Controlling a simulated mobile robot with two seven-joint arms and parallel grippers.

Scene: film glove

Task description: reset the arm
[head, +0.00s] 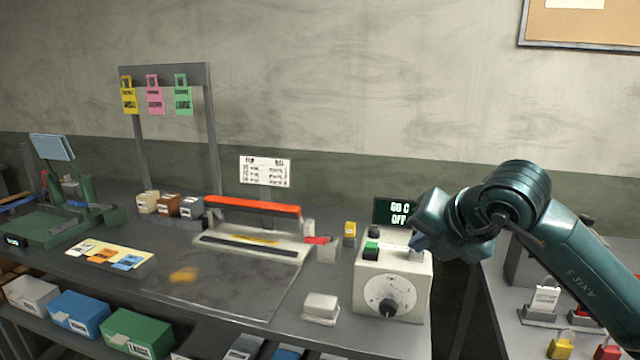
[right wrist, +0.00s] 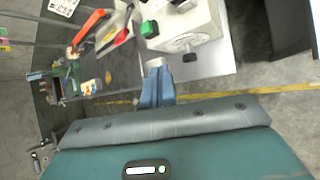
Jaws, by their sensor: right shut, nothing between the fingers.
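My right arm comes in from the right in the head view. Its gripper (head: 419,243) is in front of the upper right part of a white control box (head: 372,290) and covers part of a small display (head: 390,211). Whether it touches the box cannot be told. In the right wrist view the blue fingers (right wrist: 157,82) are together and empty, below the same box (right wrist: 188,28). The box has a green button (head: 371,247) and a dark dial (head: 388,308). My left gripper is not in view.
A sealer with a red bar (head: 253,206) stands mid-bench. A green device (head: 62,215) stands at left. Tags (head: 154,94) hang from a rack. A white block (head: 320,308) lies near the front edge. Coloured bins (head: 78,312) sit below. Padlocks (head: 562,344) are at right.

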